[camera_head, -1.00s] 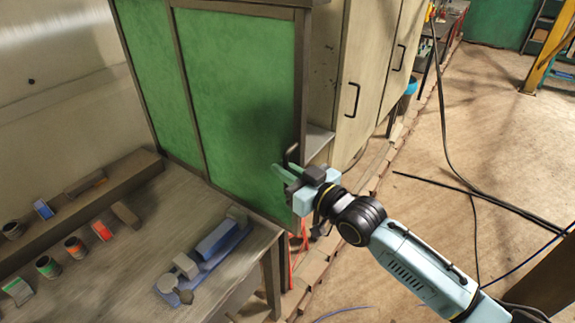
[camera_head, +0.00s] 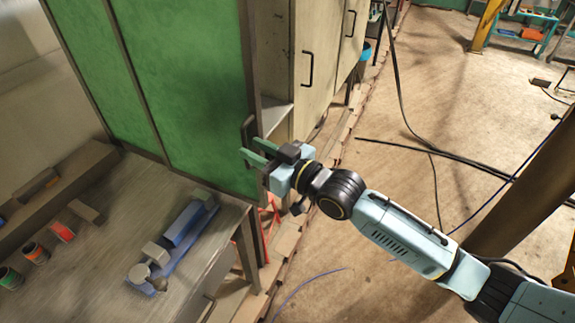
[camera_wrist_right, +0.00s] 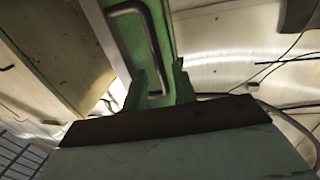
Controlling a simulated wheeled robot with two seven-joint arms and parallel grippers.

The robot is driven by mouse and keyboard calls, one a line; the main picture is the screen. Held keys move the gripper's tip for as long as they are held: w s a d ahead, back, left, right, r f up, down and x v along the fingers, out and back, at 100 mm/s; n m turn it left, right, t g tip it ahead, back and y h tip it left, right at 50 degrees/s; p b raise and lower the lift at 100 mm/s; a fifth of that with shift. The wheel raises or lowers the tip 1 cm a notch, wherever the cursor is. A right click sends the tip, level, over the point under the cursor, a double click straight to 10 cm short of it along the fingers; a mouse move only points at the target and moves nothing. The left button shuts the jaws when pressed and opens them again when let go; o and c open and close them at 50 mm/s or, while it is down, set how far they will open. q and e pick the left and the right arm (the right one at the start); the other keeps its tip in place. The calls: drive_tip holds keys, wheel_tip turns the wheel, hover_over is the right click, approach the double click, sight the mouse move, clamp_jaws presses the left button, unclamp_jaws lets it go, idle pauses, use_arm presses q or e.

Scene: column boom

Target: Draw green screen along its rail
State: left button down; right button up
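The green screen (camera_head: 185,75) stands upright in a dark frame behind the workbench, in the head view. Its dark bar handle (camera_head: 248,130) is near the right edge, and the handle's loop also shows in the right wrist view (camera_wrist_right: 155,50). My right gripper (camera_head: 253,152) is at the lower part of this handle. In the right wrist view its two green fingers (camera_wrist_right: 159,85) stand apart, with the handle's lower end between them. A gap shows beside the bar, so I see no firm grip. The rail is not clearly visible. My left gripper is out of view.
The workbench (camera_head: 130,205) at left holds several small cans and a blue tool (camera_head: 185,232). Pale cabinets (camera_head: 310,70) stand right of the screen. Black cables (camera_head: 435,153) cross the open floor (camera_head: 400,110) at right.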

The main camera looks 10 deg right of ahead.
drive_tip(key=b+v, duration=0.1)
drive_tip(key=v, duration=0.9)
drive_tip(key=shift+w, duration=0.1)
